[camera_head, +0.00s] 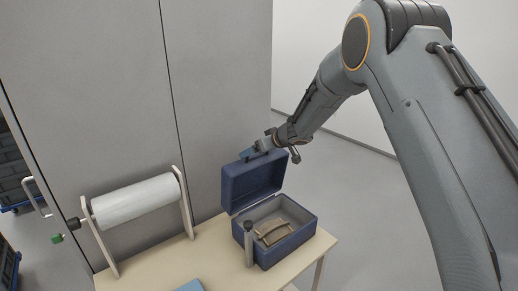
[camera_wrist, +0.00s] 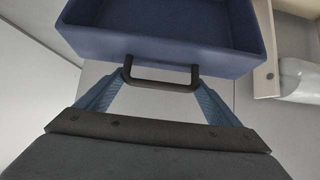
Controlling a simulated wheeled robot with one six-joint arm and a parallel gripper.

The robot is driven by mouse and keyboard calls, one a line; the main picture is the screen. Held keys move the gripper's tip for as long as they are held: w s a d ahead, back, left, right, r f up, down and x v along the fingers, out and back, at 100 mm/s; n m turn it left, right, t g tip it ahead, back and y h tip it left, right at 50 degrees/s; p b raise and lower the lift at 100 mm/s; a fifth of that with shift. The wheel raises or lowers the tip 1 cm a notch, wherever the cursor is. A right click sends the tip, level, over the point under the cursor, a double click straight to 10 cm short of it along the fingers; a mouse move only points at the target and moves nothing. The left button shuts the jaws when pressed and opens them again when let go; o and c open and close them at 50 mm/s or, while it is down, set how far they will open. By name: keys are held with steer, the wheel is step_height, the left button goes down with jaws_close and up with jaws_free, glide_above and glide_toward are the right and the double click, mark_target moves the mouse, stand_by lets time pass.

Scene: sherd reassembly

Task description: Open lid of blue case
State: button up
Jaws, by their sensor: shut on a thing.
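The blue case (camera_head: 295,248) stands on the wooden table with its lid (camera_head: 250,182) raised about upright at the back. My gripper (camera_head: 256,151) is at the lid's top edge. In the wrist view my gripper (camera_wrist: 160,82) is shut on the dark handle (camera_wrist: 160,84) of the lid (camera_wrist: 170,48), with a blue finger at each end of the handle. Inside the case's grey-lined base lies a curved brown sherd-like piece (camera_head: 274,231).
A white roll (camera_head: 135,201) on a wooden stand is left of the case. A light-blue item (camera_head: 190,286) lies at the table's (camera_head: 222,262) front. Grey cabinet doors (camera_head: 215,80) rise behind.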

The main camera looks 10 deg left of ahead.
steer(key=shift+d+f, duration=0.15)
steer(key=shift+f, duration=0.05)
steer(key=o, duration=1.4)
steer(key=shift+w, duration=0.1)
steer(key=shift+c, duration=0.2)
steer(key=shift+r, duration=0.25)
steer(key=b+v, duration=0.2)
steer(key=v, duration=0.5)
steer(key=shift+s, duration=0.25)
steer(key=shift+d, duration=0.15)
